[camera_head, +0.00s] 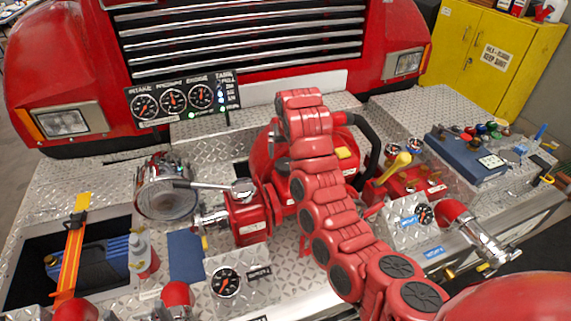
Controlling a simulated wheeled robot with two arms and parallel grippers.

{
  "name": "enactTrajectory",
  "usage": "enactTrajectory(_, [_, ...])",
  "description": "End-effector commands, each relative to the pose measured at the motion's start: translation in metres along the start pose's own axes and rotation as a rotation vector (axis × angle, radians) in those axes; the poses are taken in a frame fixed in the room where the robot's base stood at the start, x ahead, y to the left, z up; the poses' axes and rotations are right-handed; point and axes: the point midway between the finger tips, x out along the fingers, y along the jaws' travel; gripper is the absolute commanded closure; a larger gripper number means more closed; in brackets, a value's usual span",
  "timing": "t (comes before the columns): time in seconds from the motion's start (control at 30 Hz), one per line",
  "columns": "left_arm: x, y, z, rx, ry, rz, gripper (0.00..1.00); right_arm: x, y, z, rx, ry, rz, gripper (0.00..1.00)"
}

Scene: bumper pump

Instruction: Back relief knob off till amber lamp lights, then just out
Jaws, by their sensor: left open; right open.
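A black gauge panel (184,103) stands in front of the grille, with three round dials and small lamps at its right. I see green and pale lamps lit there and cannot make out an amber one. The red pump (268,158) sits mid-deck, partly hidden by my red segmented arm. Right of it is a red control block (408,185) with a yellow lever (395,166) and small fittings too small to tell apart. I cannot single out the relief knob. Neither gripper shows; the arm's far end is at upper middle.
At left are a chrome-ringed drum (167,192), a recess with an orange strap (72,248) and a white bottle (140,253). A dial (227,283) stands at the front. A blue case (466,155) and a yellow cabinet (494,52) are at right.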

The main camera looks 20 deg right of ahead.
Motion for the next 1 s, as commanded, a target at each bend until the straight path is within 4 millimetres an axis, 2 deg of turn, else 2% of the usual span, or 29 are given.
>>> enactTrajectory(0.03, [0.015,-0.001,-0.003,0.000,0.000,0.000,0.16,0.008,0.002,0.000,0.001,-0.014,0.002,0.00])
enactTrajectory(0.1, [0.024,-0.001,-0.004,0.000,0.001,0.000,0.16,0.025,0.001,0.001,0.000,-0.013,-0.001,0.00])
enactTrajectory(0.3, [0.036,-0.002,-0.006,0.000,0.001,0.000,0.16,0.058,0.001,0.000,-0.001,-0.007,0.001,0.00])
enactTrajectory(0.4, [0.039,-0.002,-0.007,0.000,0.001,0.000,0.16,0.069,0.000,0.000,-0.003,-0.008,0.002,0.00])
enactTrajectory(0.63, [0.043,-0.002,-0.007,0.000,0.001,0.000,0.16,0.082,0.000,0.001,0.001,-0.004,-0.002,0.00])
enactTrajectory(0.93, [0.043,-0.002,-0.007,0.000,0.000,0.000,0.16,0.084,0.000,0.001,0.001,-0.003,-0.002,0.00])
enactTrajectory(1.0, [0.043,-0.002,-0.007,0.000,0.000,0.000,0.16,0.083,0.000,0.001,0.001,-0.003,-0.002,0.13])
